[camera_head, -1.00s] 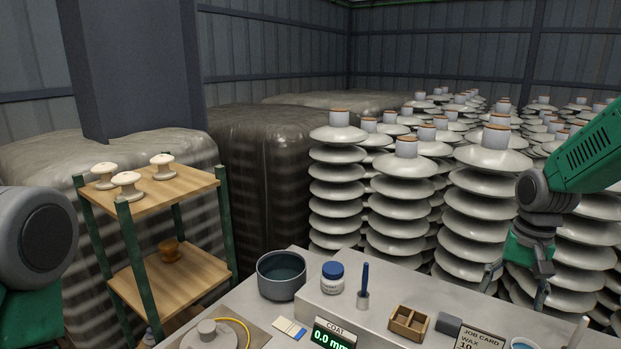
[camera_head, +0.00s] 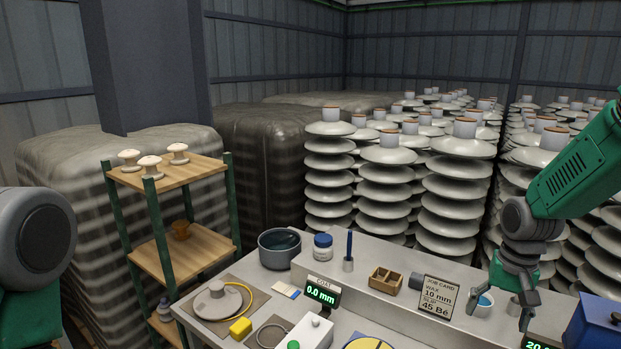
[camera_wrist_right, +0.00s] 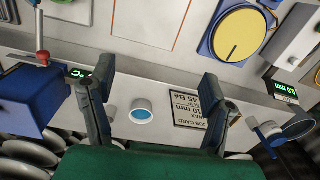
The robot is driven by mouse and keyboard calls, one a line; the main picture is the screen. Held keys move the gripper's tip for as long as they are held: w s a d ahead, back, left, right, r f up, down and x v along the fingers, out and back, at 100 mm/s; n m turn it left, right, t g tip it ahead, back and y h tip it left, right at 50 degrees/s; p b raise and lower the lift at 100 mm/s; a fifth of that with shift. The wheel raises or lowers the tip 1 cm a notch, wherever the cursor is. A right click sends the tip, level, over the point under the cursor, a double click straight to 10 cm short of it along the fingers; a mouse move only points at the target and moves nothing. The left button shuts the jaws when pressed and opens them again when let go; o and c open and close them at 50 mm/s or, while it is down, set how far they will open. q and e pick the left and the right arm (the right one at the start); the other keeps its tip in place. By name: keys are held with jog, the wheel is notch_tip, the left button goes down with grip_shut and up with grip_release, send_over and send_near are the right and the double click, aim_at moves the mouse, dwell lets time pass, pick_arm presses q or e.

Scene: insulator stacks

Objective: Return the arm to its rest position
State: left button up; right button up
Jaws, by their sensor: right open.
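My right gripper (camera_head: 507,303) hangs from the green right arm at the right of the head view, above the bench's back ledge. In the right wrist view its two fingers (camera_wrist_right: 156,82) are spread wide apart with nothing between them.
The bench (camera_head: 215,330) carries a job card (camera_head: 437,297), a wooden box (camera_head: 385,280), a jar (camera_head: 323,247), a dark pot (camera_head: 279,249) and a blue box (camera_head: 597,325). Tall insulator stacks (camera_head: 384,190) stand behind it. A shelf (camera_head: 190,172) with white insulators stands left.

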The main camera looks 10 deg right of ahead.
jog(key=s+a+f+n, duration=0.3)
jog(key=s+a+f, duration=0.3)
jog(key=s+f, duration=0.4)
jog(key=s+a+f+n, duration=0.3)
jog(key=s+a+f, duration=0.2)
jog(key=s+f, duration=0.45)
jog(key=s+a+f+n, duration=0.1)
jog(key=s+a+n, duration=0.1)
jog(key=s, duration=0.8)
pick_arm(q)
notch_tip(320, 180, down, 18)
jog(key=b, duration=1.8)
jog(key=shift+w+f, duration=0.15)
jog(key=shift+w, duration=0.05)
pick_arm(e)
notch_tip(320, 180, down, 18)
jog(key=w, duration=0.1)
jog(key=shift+w+t, duration=0.25)
jog(key=shift+t, duration=0.05)
pick_arm(q)
jog(key=shift+a, duration=0.1)
pick_arm(e)
jog(key=shift+f, duration=0.1)
